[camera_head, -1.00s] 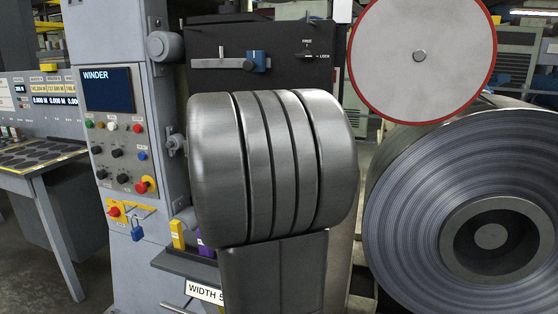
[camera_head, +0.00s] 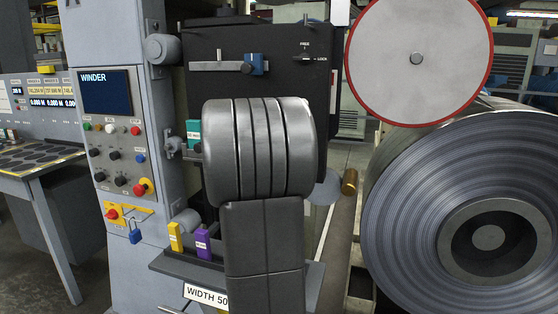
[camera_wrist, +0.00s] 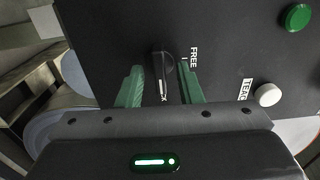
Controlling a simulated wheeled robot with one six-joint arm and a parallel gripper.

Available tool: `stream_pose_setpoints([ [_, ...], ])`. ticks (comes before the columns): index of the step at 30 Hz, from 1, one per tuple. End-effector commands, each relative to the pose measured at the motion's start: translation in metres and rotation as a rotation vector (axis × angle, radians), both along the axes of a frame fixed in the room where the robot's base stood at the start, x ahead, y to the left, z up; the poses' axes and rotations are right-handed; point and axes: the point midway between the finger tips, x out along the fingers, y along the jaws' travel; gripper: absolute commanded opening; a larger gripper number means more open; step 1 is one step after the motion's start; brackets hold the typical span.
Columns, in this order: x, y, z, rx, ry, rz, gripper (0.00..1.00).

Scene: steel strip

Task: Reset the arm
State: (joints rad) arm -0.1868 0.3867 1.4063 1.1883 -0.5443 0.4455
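My gripper (camera_wrist: 160,66) shows in the wrist view with its two green fingers apart and nothing held between them. A black knob (camera_wrist: 162,84) on a dark panel appears in the gap between the fingers, beside the word FREE. I cannot tell how far the fingers are from the panel. In the head view my grey arm stands in front of the dark machine panel (camera_head: 225,40) and hides my gripper. A FREE/LOCK knob (camera_head: 307,58) shows on that panel above my arm, with its pointer towards LOCK.
The winder console (camera_head: 107,91) stands at left. A yellow block (camera_head: 175,238) and a purple block (camera_head: 203,244) sit on a shelf beside my arm. A red-rimmed disc (camera_head: 400,90) and a large steel coil (camera_head: 440,200) are at right. A green button (camera_wrist: 297,17) is on the panel.

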Motion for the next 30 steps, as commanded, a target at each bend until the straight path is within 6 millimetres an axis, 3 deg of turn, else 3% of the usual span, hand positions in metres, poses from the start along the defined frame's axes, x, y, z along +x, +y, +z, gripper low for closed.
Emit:
stream_pose_setpoints([
  [8, -0.021, 0.008, 0.000, 0.009, -0.004, 0.002, 0.33],
  [26, -0.133, 0.044, 0.000, 0.010, -0.003, 0.003, 0.33],
  [30, -0.104, 0.032, -0.002, 0.008, -0.001, -0.005, 0.33],
])
